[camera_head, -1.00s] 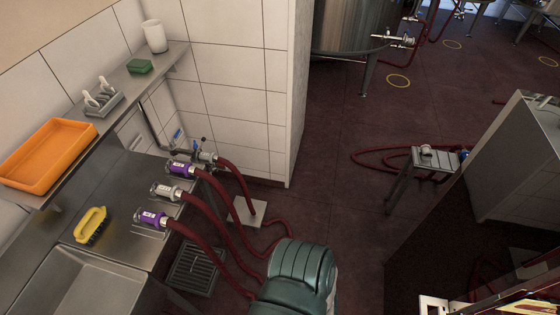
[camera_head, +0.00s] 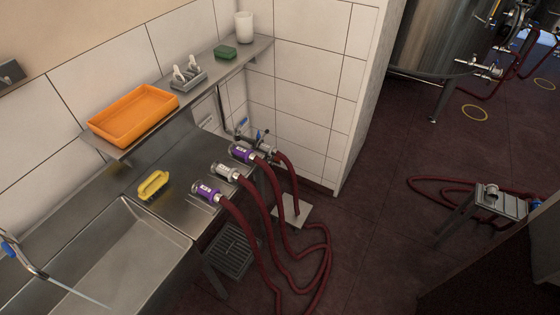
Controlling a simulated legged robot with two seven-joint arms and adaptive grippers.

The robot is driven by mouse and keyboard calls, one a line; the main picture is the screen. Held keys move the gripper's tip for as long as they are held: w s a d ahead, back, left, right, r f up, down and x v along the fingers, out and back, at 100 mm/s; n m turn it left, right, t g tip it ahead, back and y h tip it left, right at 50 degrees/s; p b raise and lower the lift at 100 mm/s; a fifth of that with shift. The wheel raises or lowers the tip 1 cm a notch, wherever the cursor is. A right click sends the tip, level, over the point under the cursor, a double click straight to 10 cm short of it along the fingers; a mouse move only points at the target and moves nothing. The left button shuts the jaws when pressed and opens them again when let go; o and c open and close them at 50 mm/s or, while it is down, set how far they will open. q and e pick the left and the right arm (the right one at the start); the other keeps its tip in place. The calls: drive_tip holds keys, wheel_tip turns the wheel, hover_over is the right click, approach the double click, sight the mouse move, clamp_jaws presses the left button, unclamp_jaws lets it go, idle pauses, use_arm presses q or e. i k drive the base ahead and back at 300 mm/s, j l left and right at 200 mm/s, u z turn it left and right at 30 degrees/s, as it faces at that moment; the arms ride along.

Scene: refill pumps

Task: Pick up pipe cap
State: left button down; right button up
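I cannot make out a pipe cap with certainty. A small pale metal fitting (camera_head: 491,190) sits on a low metal stand (camera_head: 512,206) at the right; it is too small to tell whether it is a cap. Three hose ends lie on the steel counter, two with purple bands, the near one (camera_head: 207,192) and the far one (camera_head: 243,152), and one with a pale band (camera_head: 225,172) between them. Neither of my grippers is in view.
A steel sink (camera_head: 105,262) fills the lower left, with a yellow brush (camera_head: 153,185) beside it. An orange tray (camera_head: 133,115) is on the shelf. Red hoses (camera_head: 322,262) loop over the floor by a drain grate (camera_head: 233,251). Dark floor (camera_head: 400,150) is open toward a tank (camera_head: 435,50).

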sight(274, 159)
drive_tip(key=i+l+u, duration=0.2)
drive_tip(key=i+l, duration=0.3)
drive_tip(key=i+l+u, duration=0.2)
drive_tip(key=i+l, duration=0.3)
drive_tip(key=l, duration=0.25)
